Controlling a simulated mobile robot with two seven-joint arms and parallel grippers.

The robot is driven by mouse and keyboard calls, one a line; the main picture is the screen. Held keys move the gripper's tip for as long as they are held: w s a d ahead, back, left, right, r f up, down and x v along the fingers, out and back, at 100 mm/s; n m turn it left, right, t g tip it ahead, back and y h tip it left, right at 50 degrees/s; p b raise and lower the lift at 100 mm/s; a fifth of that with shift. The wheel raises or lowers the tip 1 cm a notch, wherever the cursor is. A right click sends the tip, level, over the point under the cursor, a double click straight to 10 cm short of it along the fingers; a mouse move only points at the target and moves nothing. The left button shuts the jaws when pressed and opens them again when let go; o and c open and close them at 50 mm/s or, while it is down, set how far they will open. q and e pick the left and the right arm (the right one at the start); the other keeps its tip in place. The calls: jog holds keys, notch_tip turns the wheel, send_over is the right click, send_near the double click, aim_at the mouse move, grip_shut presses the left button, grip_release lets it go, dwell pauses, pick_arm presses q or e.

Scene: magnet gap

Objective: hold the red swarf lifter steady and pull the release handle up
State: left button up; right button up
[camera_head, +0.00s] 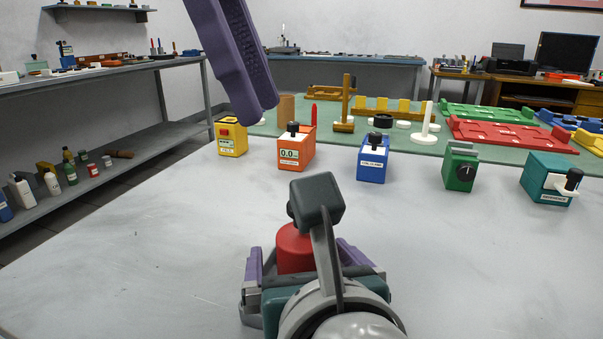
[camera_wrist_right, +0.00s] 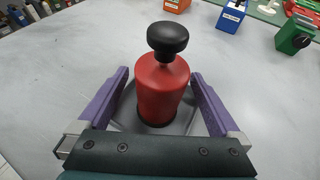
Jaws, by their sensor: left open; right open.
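The red swarf lifter (camera_wrist_right: 164,90) stands upright on the grey table, a red cylinder with a black mushroom-shaped release handle (camera_wrist_right: 168,38) on top. In the head view the lifter (camera_head: 293,249) is partly hidden by my right wrist. My right gripper (camera_wrist_right: 160,78) is open, its purple fingers on either side of the red body, with a narrow gap showing at each side. It also shows in the head view (camera_head: 304,256). My left gripper (camera_head: 257,113) is open and empty, its purple fingers pointing down, above and beyond the lifter to the left.
Behind the lifter stands a row of small devices: yellow (camera_head: 232,138), orange (camera_head: 295,150), blue (camera_head: 373,160), green (camera_head: 460,168) and teal (camera_head: 548,180). A green mat (camera_head: 400,136) with coloured fixtures lies beyond. The table (camera_head: 130,250) is clear to the left.

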jog(key=shift+x, duration=1.2)
jog(key=shift+c, duration=0.2)
jog(key=c, duration=1.5)
pick_arm(q)
jog(key=shift+c, duration=0.3)
pick_arm(e)
grip_shut()
pick_arm(q)
jog(key=shift+s+f+h, duration=0.2)
jog(key=shift+f+h, duration=0.1)
jog(key=shift+f, duration=0.15)
jog(key=c, duration=0.3)
jog(key=f+h, duration=0.1)
jog(key=s+f+h, duration=0.1)
jog(key=f+g+h, duration=0.1)
jog(key=h, duration=0.1)
jog(key=shift+s+a+f+n, duration=0.2)
jog(key=shift+a+f+n, duration=0.1)
jog(key=shift+a+n, duration=0.1)
grip_shut()
jog(key=s+a+f+n+t+h, duration=0.1)
jog(key=a+f+n+t+h, duration=0.2)
jog(key=a, duration=0.5)
jog(key=shift+t+h, duration=0.3)
jog(key=shift+h, duration=0.2)
